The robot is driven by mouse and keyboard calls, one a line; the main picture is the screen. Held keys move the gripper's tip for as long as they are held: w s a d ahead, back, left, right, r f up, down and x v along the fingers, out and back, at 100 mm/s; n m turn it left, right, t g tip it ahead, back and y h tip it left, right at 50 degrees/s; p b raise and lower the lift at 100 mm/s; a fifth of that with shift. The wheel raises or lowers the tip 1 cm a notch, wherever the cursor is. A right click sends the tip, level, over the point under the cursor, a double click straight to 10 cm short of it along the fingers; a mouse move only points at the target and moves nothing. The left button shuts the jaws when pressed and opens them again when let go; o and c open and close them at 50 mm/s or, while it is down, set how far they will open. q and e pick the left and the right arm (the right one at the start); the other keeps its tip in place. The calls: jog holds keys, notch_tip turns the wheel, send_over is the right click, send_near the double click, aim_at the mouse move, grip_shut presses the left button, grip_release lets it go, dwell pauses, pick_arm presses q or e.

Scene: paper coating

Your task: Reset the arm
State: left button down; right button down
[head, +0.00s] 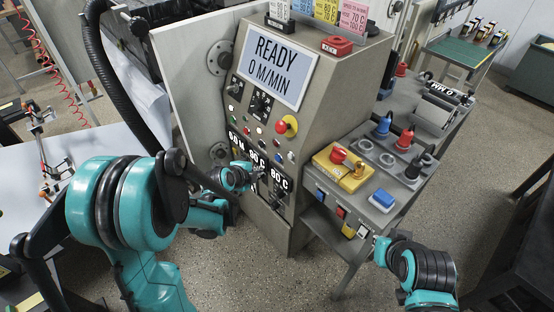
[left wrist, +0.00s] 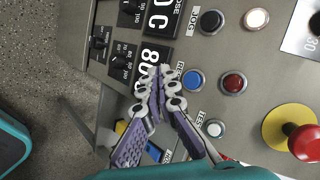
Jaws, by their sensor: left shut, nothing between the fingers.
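My left gripper (head: 262,174) is in front of the control panel of the grey machine (head: 320,100), beside the temperature displays. In the left wrist view its two purple-padded fingers (left wrist: 160,78) converge at the tips, shut with nothing between them. The tips overlap the panel picture between a display reading 80 (left wrist: 150,57) and a blue button (left wrist: 193,80); whether they touch the panel I cannot tell. My right arm (head: 425,268) is at the lower right of the head view, near the side table; its fingers are too unclear to read.
The machine's screen (head: 276,66) reads READY, 0 M/MIN. A red emergency button (head: 287,124) sits on the panel. A side table (head: 385,215) holds a yellow box (head: 341,168) and blue and black bottles. A black hose (head: 110,75) hangs at the left.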

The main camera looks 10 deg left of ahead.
dwell(0.7)
pick_arm(q)
jog(key=s+r+n+g+y, duration=0.1)
jog(key=s+r+n, duration=0.4)
jog(key=s+n, duration=0.4)
jog(key=s+r+n+g+y, duration=0.1)
jog(key=s+r+n, duration=0.4)
jog(key=s+n, duration=0.4)
jog(key=s, duration=0.6)
jog(key=shift+d+n+y, duration=0.3)
jog(key=shift+d, duration=0.1)
